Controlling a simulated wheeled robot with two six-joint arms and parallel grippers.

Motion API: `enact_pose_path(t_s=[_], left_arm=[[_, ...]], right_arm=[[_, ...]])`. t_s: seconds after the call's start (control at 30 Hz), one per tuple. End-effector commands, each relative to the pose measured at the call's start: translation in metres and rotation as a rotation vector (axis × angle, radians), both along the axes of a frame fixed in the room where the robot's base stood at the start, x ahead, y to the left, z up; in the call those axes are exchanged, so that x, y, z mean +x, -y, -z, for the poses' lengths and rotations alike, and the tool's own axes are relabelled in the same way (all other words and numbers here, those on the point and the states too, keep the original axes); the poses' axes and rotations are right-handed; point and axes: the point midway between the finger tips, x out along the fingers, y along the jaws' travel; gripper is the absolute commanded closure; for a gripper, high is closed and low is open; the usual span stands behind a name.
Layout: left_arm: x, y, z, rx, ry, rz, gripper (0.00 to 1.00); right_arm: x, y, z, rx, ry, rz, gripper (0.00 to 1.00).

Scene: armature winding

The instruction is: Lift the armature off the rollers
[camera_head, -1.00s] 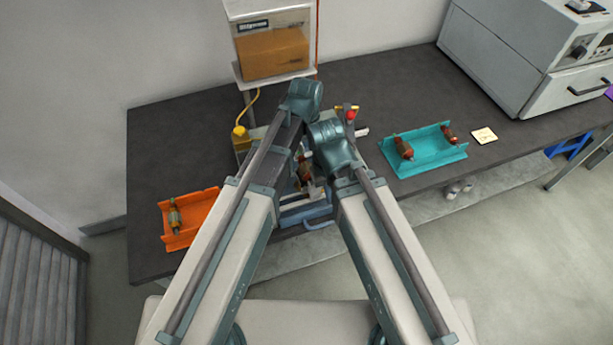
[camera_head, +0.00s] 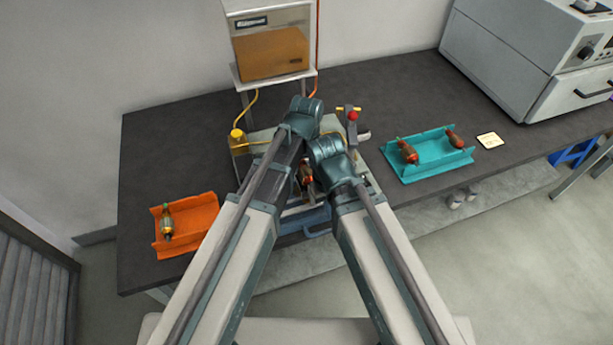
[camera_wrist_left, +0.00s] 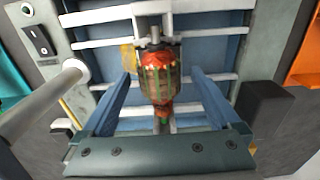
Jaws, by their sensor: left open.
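The armature (camera_head: 306,174), with a red-brown end and dark green striped core, shows between my two arms in the head view. In the left wrist view the armature (camera_wrist_left: 160,80) lies lengthwise over the blue-grey bed of the fixture (camera_wrist_left: 195,60), with its shaft toward the top. My left gripper (camera_wrist_left: 160,85) is open, its two fingers on either side of the armature, with a gap to each side. I cannot tell whether the armature touches the rollers, which are not clearly seen. My right arm's wrist (camera_head: 330,155) is beside the fixture; its fingers are hidden.
An orange tray (camera_head: 206,205) with an armature stands at the left. A teal tray (camera_head: 437,166) with two armatures stands at the right, beside a yellow note (camera_head: 490,140). A box on a stand (camera_head: 271,50) and a red knob (camera_head: 352,115) are behind the fixture.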

Motion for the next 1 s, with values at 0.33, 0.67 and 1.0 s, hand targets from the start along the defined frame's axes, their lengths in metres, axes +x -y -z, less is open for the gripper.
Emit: enact_pose_path(t_s=[0.33,0.67,1.0], left_arm=[[0.0001,-0.0001,-0.0006,0.000,0.000,0.000,0.56],[0.0001,-0.0001,-0.0006,0.000,0.000,0.000,1.00],[0.0001,-0.0001,-0.0026,0.000,0.000,0.000,1.00]], right_arm=[[0.0000,0.0000,-0.0006,0.000,0.000,0.000,1.00],[0.0000,0.0000,-0.0006,0.000,0.000,0.000,1.00],[0.0000,0.0001,-0.0026,0.000,0.000,0.000,1.00]])
